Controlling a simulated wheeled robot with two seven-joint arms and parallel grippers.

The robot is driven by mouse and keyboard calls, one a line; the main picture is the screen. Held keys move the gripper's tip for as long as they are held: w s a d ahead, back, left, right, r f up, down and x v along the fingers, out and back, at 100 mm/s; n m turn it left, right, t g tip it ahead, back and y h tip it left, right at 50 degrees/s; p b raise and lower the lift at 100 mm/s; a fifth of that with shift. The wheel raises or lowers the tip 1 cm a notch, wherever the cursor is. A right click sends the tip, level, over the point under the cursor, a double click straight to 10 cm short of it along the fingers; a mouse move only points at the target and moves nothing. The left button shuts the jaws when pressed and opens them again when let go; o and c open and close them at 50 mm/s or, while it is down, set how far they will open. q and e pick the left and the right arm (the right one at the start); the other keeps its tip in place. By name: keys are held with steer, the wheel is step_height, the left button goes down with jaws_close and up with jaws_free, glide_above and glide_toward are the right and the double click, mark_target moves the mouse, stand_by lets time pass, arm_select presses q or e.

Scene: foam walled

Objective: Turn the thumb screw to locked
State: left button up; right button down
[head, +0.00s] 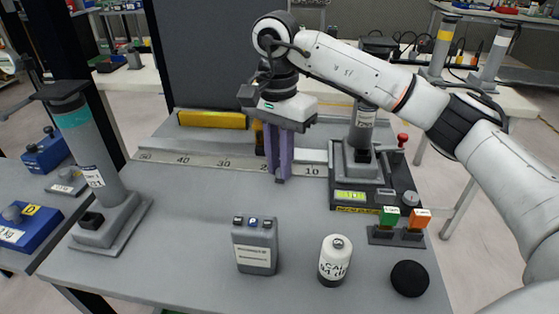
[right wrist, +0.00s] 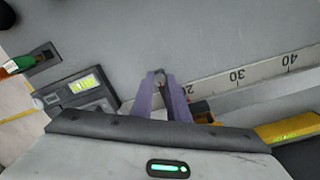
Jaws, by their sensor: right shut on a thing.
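My right gripper (head: 280,178) reaches down from above to the scale rail (head: 215,163). Its purple fingers are shut on a small grey piece, which looks like the thumb screw (right wrist: 159,79), between the fingertips in the right wrist view. The fingers hide the thumb screw in the head view, and its turn position cannot be read. The scale rail also shows in the right wrist view (right wrist: 262,69), with numbers 20, 30 and 40. My left gripper is not in view.
A yellow bar (head: 212,119) lies behind the rail. A device with a lit display (head: 352,197) stands right, beside green (head: 390,216) and orange (head: 416,220) blocks. A grey box (head: 255,247), white bottle (head: 335,262) and black dome (head: 410,278) stand in front. The table's left middle is clear.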

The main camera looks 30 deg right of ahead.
steer(key=m+p, duration=0.1)
steer(key=m, duration=0.1)
steer(key=shift+r+m, duration=0.15)
steer(key=shift+m, duration=0.25)
steer(key=m+p, duration=0.1)
steer(key=m, duration=0.2)
steer(key=shift+m+p, duration=0.3)
steer(key=shift+m, duration=0.1)
steer(key=m+p, duration=0.1)
steer(key=m, duration=0.4)
steer(key=shift+w+m+y+p, duration=0.1)
steer(key=shift+m+y+p, duration=0.3)
steer(key=shift+m, duration=0.7)
steer(key=m+p, duration=0.1)
steer(key=m, duration=0.3)
steer(key=shift+d, duration=0.1)
steer(key=m+p, duration=0.1)
steer(key=m, duration=0.3)
steer(key=shift+m, duration=1)
